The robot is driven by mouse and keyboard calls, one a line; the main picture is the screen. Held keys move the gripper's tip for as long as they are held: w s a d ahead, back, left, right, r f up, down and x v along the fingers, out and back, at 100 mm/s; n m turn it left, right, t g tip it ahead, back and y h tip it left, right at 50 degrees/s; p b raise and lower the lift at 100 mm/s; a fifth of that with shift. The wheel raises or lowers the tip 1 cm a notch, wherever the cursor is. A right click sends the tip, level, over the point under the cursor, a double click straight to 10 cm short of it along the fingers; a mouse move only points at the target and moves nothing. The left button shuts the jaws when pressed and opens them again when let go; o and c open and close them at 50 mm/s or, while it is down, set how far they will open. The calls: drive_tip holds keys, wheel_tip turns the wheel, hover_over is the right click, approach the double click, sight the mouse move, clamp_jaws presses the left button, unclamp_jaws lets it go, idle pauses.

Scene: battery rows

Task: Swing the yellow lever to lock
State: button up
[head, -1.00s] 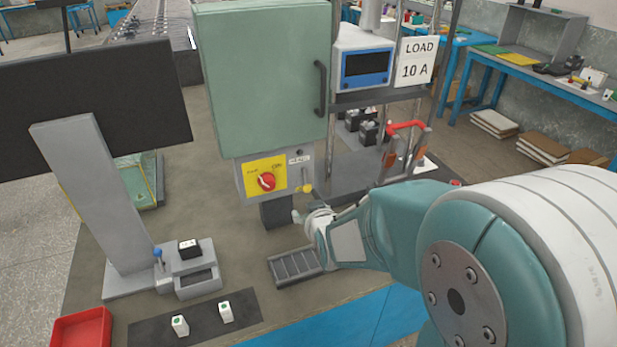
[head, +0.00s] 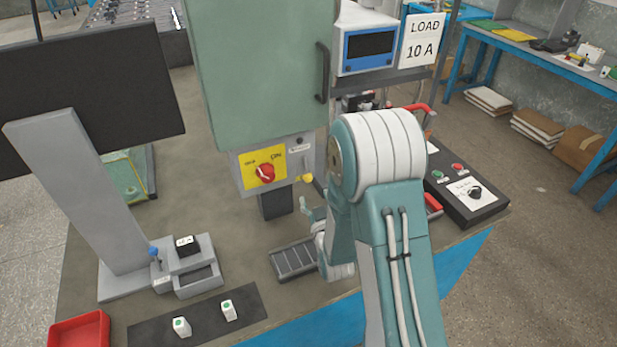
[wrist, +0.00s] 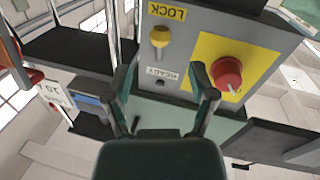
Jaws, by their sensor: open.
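The yellow lever (head: 306,178) shows as a round knob at the lower right of the grey switch box (head: 240,180), below the green cabinet. In the wrist view, which looks upside down, the yellow lever (wrist: 160,37) sits between a yellow LOCK label (wrist: 167,12) and a READY label (wrist: 161,74). My gripper (wrist: 162,82) is open and empty, its two fingers spread in front of the box and apart from the lever. In the head view my gripper (head: 307,210) is just below the lever, partly hidden by my arm.
A red rotary switch (head: 265,173) on a yellow plate is close beside the lever; it also shows in the wrist view (wrist: 226,74). The green cabinet (head: 265,70) stands above. A slotted grey tray (head: 293,259) lies below. A black control box (head: 465,190) is at right.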

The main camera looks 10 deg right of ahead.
sight(308, 178)
drive_tip(key=w, duration=0.8)
